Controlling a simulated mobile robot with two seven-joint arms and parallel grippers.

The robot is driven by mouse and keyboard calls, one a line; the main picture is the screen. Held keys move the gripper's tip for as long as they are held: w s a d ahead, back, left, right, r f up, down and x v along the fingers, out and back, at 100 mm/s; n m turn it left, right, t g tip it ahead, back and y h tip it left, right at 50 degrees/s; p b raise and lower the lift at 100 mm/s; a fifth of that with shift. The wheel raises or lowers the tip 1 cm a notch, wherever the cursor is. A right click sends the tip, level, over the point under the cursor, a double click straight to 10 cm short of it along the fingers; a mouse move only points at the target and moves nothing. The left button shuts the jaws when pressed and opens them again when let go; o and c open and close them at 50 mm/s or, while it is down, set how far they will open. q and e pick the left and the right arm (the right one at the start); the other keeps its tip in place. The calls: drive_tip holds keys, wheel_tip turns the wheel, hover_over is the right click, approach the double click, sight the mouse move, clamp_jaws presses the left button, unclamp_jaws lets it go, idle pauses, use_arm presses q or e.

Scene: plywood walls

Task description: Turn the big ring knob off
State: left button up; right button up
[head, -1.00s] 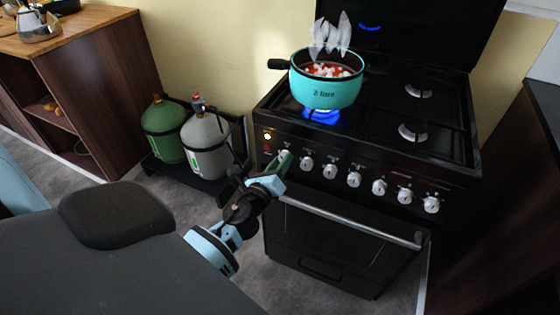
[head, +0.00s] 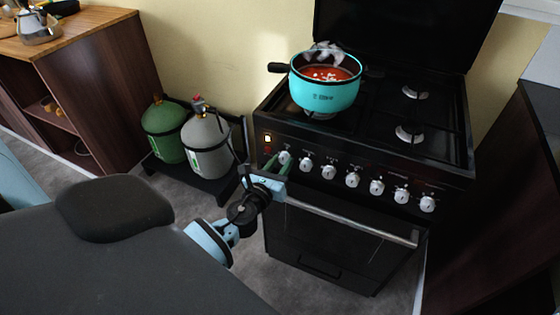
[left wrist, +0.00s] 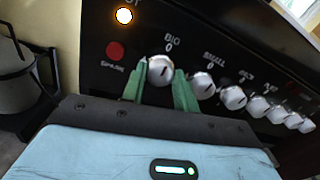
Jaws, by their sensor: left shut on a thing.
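The big ring knob (left wrist: 160,69) is a silver knob under the label BIG 0, leftmost in the row on the black stove (head: 345,250). In the head view it shows (head: 284,157) beside my fingertips. My left gripper (head: 276,163) has its green fingers on both sides of this knob and is shut on it. The knob's dark pointer line looks tilted slightly from upright. A turquoise pot (head: 325,92) with red food and white pieces stands on the front left burner. No blue flame shows under it. My right gripper is not in view.
Several more silver knobs (head: 352,180) run to the right. A red spark button (left wrist: 116,51) and a lit lamp (left wrist: 124,15) are at the left. The oven handle (head: 350,222) sticks out below. Gas bottles (head: 207,145) stand left of the stove.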

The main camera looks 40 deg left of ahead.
use_arm(q)
drive_tip(key=shift+a+r, duration=0.1)
drive_tip(key=shift+r, duration=0.05)
drive_tip(key=o, duration=1)
drive_tip(key=shift+c, duration=0.2)
drive_tip(key=s+d, duration=0.1)
drive_tip(key=s, duration=0.6)
drive_tip(key=shift+s+d, duration=0.3)
